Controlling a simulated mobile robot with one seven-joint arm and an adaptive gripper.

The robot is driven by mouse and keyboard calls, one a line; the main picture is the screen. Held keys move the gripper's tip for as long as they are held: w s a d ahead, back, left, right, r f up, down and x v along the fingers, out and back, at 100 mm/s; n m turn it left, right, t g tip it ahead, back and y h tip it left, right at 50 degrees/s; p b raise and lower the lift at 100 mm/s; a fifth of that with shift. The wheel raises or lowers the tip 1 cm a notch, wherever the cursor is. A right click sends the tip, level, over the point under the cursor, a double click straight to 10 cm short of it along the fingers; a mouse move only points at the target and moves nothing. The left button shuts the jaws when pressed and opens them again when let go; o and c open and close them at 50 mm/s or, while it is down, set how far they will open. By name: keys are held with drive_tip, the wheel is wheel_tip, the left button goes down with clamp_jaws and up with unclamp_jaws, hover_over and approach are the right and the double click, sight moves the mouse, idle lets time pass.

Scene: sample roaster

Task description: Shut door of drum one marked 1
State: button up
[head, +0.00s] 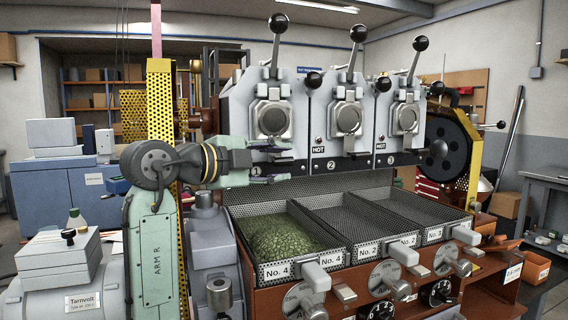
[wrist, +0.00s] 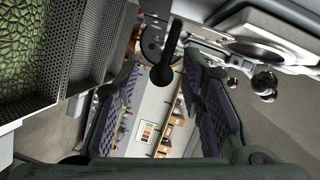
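Drum one (head: 238,112) is the leftmost of three pale roaster fronts in the head view; its "1" plate is partly behind my gripper. Its door (head: 271,118) is a round, metal-framed hatch; I cannot tell whether it is fully shut. A lever with a black ball (head: 277,23) stands up above it. My gripper (head: 283,164) is just below this door, its fingers pointing right. In the wrist view my gripper (wrist: 167,105) has its fingers wide apart and empty. A black-gripped handle (wrist: 163,70) shows between them, apparently beyond the tips; I cannot tell which handle.
Drums two (head: 330,115) and three (head: 391,118) stand to the right, both marked HOT. Below them are mesh trays; the left tray (head: 290,271) holds green beans, and the middle tray (head: 345,210) looks empty. A yellow perforated guard (head: 160,105) stands left, beside my arm.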

drive_tip(key=v, duration=0.9)
drive_tip(key=shift+s+a, duration=0.2)
drive_tip(key=shift+s, duration=0.05)
drive_tip(key=s+d+r+p, duration=0.1)
drive_tip(key=s+r+p, duration=0.2)
drive_tip(key=r, duration=0.3)
drive_tip(key=shift+s+d, duration=0.3)
drive_tip(key=shift+s, duration=0.6)
